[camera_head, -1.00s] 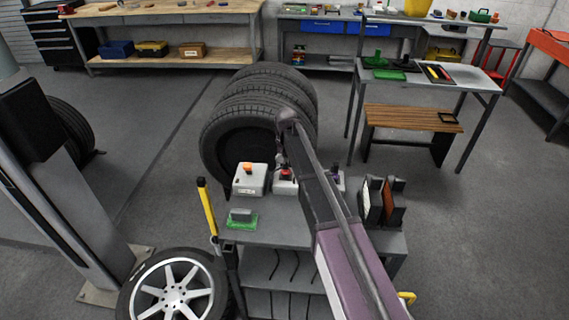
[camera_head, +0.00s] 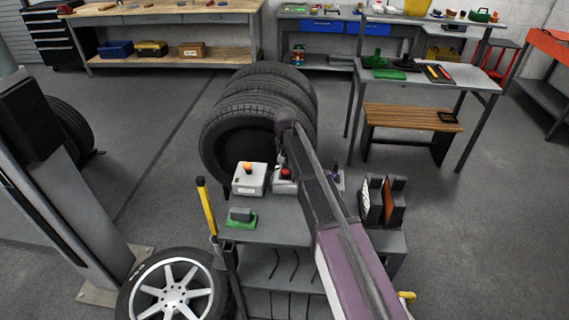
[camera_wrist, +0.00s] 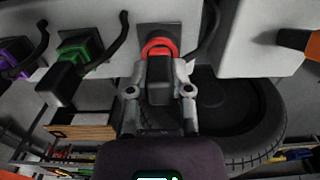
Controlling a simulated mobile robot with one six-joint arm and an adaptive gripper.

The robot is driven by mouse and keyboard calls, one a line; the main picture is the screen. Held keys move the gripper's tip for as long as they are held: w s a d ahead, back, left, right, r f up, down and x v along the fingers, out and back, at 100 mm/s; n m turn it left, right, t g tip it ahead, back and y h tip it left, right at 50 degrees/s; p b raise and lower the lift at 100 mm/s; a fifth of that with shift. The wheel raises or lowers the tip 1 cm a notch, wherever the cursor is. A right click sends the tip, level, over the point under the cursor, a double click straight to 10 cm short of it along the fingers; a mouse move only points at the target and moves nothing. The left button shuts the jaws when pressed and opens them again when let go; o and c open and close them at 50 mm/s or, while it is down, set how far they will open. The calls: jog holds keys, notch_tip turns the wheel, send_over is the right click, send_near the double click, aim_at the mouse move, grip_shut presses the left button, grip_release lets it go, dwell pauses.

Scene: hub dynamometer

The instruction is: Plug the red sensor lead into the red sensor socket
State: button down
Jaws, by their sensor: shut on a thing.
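My gripper (camera_wrist: 160,92) is shut on the red sensor lead's black plug body (camera_wrist: 159,82) in the wrist view. A red ring (camera_wrist: 160,46) shows just beyond the plug, against a dark square plate on a pale panel. The plug lines up with this ring. I cannot tell whether the plug is seated in the red socket, because the plug hides the opening. In the head view, a red part (camera_head: 286,173) shows on a white box beside my arm.
In the wrist view, a green socket (camera_wrist: 80,46) with a black plug and a purple socket (camera_wrist: 14,56) lie to the left. An orange knob (camera_wrist: 298,41) on a white box is at the right. Stacked tyres (camera_head: 240,135) stand behind the cart (camera_head: 270,232).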

jog(key=shift+r+p, duration=0.7)
jog(key=shift+r, duration=0.05)
dwell(0.7)
jog(key=shift+r+p, duration=2)
notch_tip(320, 180, up, 10)
jog(key=p, duration=0.9)
jog(key=shift+f, duration=0.25)
jog(key=shift+a, duration=0.1)
